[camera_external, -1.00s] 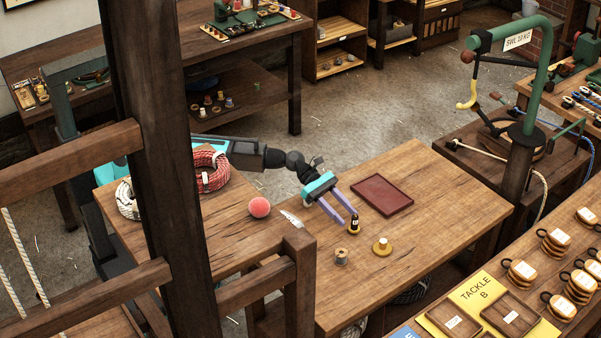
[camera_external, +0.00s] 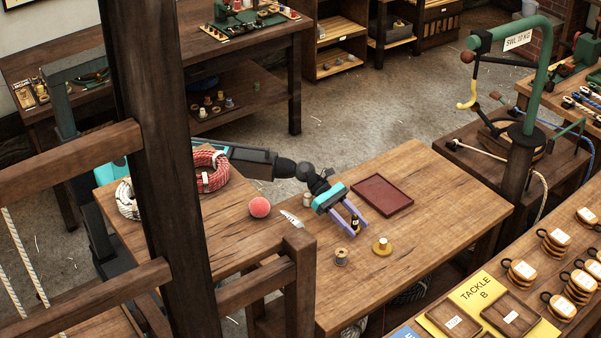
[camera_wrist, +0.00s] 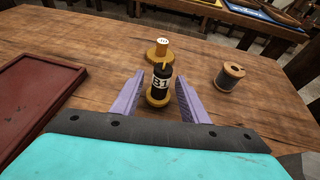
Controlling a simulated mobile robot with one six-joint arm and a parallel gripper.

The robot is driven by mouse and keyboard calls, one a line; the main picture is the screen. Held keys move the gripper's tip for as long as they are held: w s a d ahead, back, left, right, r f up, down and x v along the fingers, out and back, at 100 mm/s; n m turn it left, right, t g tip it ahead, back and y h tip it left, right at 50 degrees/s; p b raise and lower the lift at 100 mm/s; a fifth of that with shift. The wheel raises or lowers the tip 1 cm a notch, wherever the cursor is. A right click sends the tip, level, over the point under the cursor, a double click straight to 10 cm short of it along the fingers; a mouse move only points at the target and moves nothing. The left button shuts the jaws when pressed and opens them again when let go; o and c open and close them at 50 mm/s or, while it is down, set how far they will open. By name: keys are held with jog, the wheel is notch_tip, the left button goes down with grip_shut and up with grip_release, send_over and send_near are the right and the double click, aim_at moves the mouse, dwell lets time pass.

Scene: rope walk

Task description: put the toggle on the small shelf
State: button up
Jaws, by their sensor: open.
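A small upright black piece with a pale "B1" mark and a tan base (camera_wrist: 160,84) stands on the wooden table; it also shows in the external view (camera_external: 355,222). I cannot tell for certain that it is the toggle. My gripper (camera_wrist: 158,84) is open, its two purple fingers on either side of this piece, with gaps visible; it reaches down over the table in the external view (camera_external: 353,229). Open shelving (camera_external: 340,48) stands at the back, but I cannot tell which shelf is the small one.
A tan piece with a pale top (camera_wrist: 161,48) stands just beyond the black one. A grey spool (camera_wrist: 229,77) stands to its right. A dark red tray (camera_external: 383,195) lies behind the gripper. A pink ball (camera_external: 259,207) and coiled rope (camera_external: 211,171) are at left.

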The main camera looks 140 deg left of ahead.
aim_at(355, 217)
dwell(0.3)
grip_shut()
dwell(0.3)
notch_tip(355, 217, up, 18)
jog(key=p, duration=0.1)
jog(key=shift+p, duration=0.35)
dwell(0.8)
